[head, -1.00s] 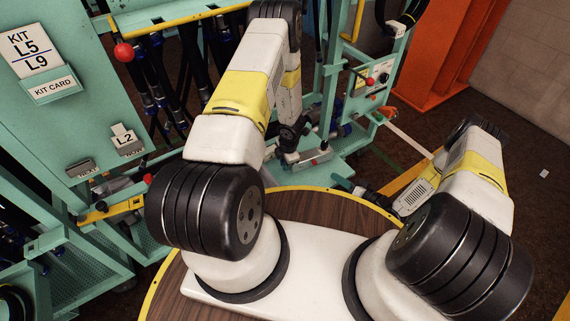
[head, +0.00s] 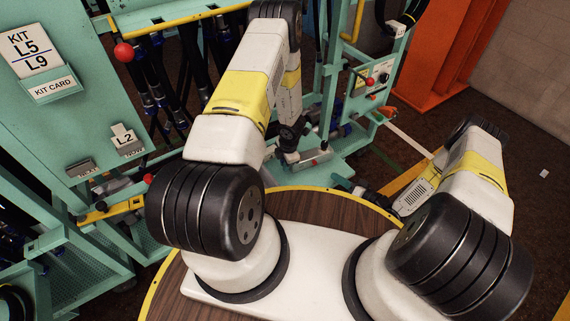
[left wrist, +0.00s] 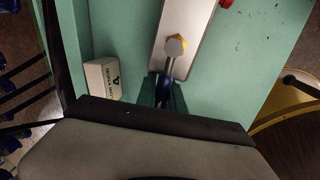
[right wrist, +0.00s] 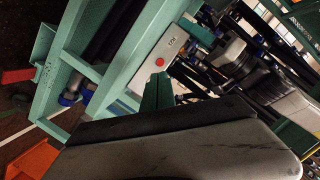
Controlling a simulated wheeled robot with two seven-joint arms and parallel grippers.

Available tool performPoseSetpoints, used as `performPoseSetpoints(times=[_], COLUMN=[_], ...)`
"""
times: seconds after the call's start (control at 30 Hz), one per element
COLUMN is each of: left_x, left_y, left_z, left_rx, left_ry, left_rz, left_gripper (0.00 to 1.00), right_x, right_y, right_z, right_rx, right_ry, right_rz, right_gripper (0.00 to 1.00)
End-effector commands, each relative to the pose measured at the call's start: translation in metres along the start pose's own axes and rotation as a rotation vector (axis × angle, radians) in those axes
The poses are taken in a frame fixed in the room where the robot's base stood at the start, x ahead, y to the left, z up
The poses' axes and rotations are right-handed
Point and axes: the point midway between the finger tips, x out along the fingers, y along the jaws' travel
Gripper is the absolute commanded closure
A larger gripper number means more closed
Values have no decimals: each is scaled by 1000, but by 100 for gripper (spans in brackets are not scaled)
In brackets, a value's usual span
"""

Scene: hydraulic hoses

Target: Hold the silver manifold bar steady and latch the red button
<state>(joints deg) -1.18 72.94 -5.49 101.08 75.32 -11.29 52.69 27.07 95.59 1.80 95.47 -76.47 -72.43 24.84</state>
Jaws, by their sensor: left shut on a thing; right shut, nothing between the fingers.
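In the left wrist view the bar (left wrist: 200,35) runs upward from my fingers, and the button (left wrist: 227,3) is cut by the top edge. My left gripper (left wrist: 166,92) is shut on a blue-and-grey fitting (left wrist: 170,66) at the bar's near end; whether the fitting is fixed to the bar is unclear. In the right wrist view the bar (right wrist: 172,45) and button (right wrist: 160,62) lie just beyond my right gripper (right wrist: 157,90), which is shut and empty.
A teal rack with hanging black hoses (head: 150,85) stands behind and left. A small white labelled block (left wrist: 103,79) lies beside the bar. A panel with another red knob (head: 370,82) is above the shelf at right. An orange post (head: 440,50) stands farther right.

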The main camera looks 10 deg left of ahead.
Motion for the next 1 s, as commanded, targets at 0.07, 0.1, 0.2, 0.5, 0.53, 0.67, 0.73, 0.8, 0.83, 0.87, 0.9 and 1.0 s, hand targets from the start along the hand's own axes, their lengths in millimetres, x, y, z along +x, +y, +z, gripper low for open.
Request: performPoseSetpoints(times=[0.07, 0.1, 0.2, 0.5, 0.53, 0.67, 0.73, 0.8, 0.83, 0.87, 0.9, 1.0], left_x=[0, 0, 0, 0, 0, 0, 0, 0, 0, 0, 0, 0], left_y=[0, 0, 0, 0, 0, 0, 0, 0, 0, 0, 0, 0], left_z=[0, 0, 0, 0, 0, 0, 0, 0, 0, 0, 0, 0], left_rx=[0, 0, 0, 0, 0, 0, 0, 0, 0, 0, 0, 0], left_ry=[0, 0, 0, 0, 0, 0, 0, 0, 0, 0, 0, 0], left_rz=[0, 0, 0, 0, 0, 0, 0, 0, 0, 0, 0, 0], left_gripper=[100, 100, 100, 100, 100, 100, 100, 100, 100, 100, 100, 100], right_x=[0, 0, 0, 0, 1, 8, 14, 21, 23, 25, 27, 28], right_y=[0, 0, 0, 0, 0, 0, 2, 3, 3, 3, 3, 1], right_z=[0, 0, 0, 0, -1, -6, -10, -14, -14, -14, -14, -7], right_rx=[0, 0, 0, 4, 11, 114, 229, 382, 456, 531, 635, 888], right_ry=[0, 0, 0, 1, 2, 22, 47, 80, 94, 110, 135, 194], right_rz=[0, 0, 0, 2, 5, 54, 108, 178, 211, 245, 291, 404], right_gripper=[100, 100, 100, 100, 100, 100, 100, 100, 100, 100, 100, 100])
